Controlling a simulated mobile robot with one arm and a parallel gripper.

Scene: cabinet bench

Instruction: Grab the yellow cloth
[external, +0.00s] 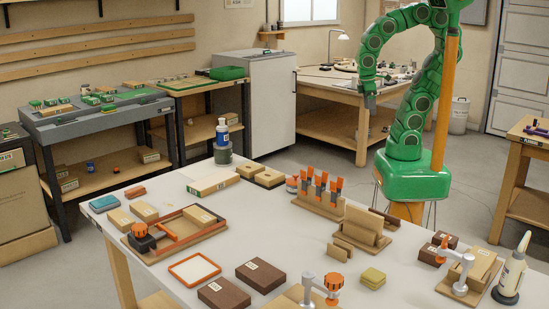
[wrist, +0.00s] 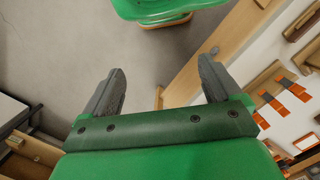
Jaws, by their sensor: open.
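The yellow cloth (external: 372,278) looks like a small folded square stack. It lies on the white bench top (external: 325,265) near its front, right of centre. My gripper (external: 370,101) hangs high at the back, beyond the bench's far edge and well away from the cloth. In the wrist view my gripper (wrist: 160,72) has its two grey fingers wide apart with nothing between them. The cloth does not show clearly in the wrist view.
An orange-and-metal clamp (external: 322,288) and dark brown boxes (external: 224,294) stand left of the cloth. Wooden blocks (external: 361,228) and orange-handled tools (external: 320,188) stand behind it. A glue bottle (external: 511,270) and another clamp (external: 459,263) are to its right. Bare bench surrounds the cloth.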

